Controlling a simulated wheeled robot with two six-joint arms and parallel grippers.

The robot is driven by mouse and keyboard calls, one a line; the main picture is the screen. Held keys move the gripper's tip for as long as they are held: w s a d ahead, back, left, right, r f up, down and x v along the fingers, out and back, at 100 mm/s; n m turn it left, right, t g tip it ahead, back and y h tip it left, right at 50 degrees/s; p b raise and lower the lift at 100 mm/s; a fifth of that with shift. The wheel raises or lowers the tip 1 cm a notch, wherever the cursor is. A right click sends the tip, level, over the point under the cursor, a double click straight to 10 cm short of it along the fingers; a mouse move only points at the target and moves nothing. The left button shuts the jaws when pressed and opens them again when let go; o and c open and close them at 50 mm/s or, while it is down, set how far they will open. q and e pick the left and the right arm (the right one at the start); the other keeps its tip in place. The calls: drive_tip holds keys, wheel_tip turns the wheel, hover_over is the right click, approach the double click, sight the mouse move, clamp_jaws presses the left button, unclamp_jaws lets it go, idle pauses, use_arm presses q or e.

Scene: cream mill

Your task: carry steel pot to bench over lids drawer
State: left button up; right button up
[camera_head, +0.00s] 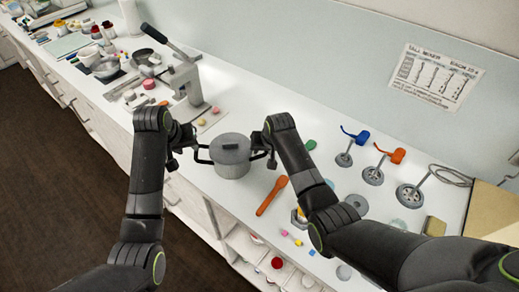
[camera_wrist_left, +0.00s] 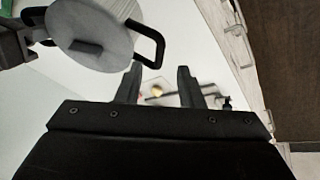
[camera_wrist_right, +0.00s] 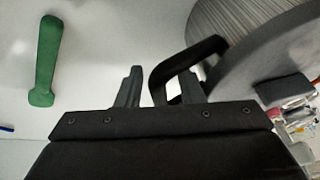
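The lidded grey steel pot (camera_head: 233,160) stands on the white bench, a black handle at each side. My left gripper (camera_head: 184,150) is open beside the left handle, whose end appears near the fingertips. My right gripper (camera_head: 266,150) is open at the right handle, which shows between its fingers in the right wrist view. I cannot tell whether either gripper touches a handle. The lids drawer cannot be identified.
A lever press (camera_head: 187,80) stands behind the pot. An orange spatula (camera_head: 271,195) lies right of it. Several metal tools with coloured handles lie farther right, including a blue one (camera_head: 354,136). An open drawer (camera_head: 277,262) with small items is below the bench's front edge.

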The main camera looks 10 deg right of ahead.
drive_tip(key=v, duration=1.2)
idle(0.6)
